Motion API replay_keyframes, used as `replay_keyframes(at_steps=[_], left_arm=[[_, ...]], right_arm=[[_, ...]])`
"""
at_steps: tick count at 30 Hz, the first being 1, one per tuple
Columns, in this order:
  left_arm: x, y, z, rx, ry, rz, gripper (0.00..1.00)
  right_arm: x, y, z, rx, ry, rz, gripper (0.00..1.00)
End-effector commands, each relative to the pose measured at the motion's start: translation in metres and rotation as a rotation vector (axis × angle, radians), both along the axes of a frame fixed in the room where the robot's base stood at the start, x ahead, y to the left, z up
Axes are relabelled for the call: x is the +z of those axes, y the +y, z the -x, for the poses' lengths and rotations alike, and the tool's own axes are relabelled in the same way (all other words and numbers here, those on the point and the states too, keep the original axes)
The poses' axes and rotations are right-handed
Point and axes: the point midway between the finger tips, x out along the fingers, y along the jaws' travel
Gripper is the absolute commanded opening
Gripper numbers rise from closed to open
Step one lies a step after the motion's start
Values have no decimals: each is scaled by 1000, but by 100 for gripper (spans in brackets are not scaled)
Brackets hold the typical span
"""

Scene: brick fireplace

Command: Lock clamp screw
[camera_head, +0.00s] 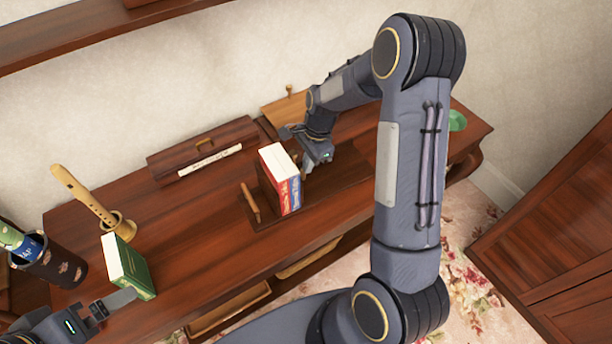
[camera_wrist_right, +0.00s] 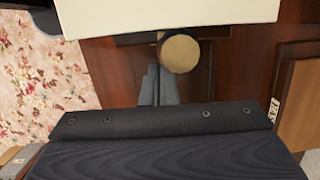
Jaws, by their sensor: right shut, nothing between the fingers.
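The clamp (camera_head: 272,222) stands on the desk as a dark wooden holder with a light wooden bar (camera_head: 250,203) at its left. It holds red and blue books (camera_head: 280,165) upright. My right gripper (camera_head: 307,169) is just right of the books, low over the desk, shut and empty. In the right wrist view a round wooden knob (camera_wrist_right: 180,53), seemingly the clamp screw's end, shows just beyond my shut fingers (camera_wrist_right: 158,86); contact cannot be told. My left gripper (camera_head: 120,300) is at lower left beside a green book (camera_head: 127,265); its opening is unclear.
A recorder (camera_head: 82,195) stands in a gold holder at left, near a dark cup (camera_head: 50,262). Open drawers (camera_head: 230,308) stick out at the front. Bare desk top (camera_head: 185,225) lies left of the clamp.

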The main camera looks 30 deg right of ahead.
Motion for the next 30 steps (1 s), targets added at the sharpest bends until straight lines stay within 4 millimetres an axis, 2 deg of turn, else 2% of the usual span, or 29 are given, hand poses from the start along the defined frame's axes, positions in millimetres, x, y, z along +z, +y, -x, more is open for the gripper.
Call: replay_keyframes(at_steps=[1, 13, 25, 30], left_arm=[[7, 0, 0, 0, 0, 0, 100], [30, 0, 0, 0, 0, 0, 100], [30, 0, 0, 0, 0, 0, 100], [26, 0, 0, 0, 0, 0, 100]], right_arm=[[8, 0, 0, 0, 0, 0, 0], [38, 0, 1, 0, 2, 1, 0], [41, 0, 1, 0, 2, 0, 0], [59, -4, -1, -1, -3, 1, 0]])
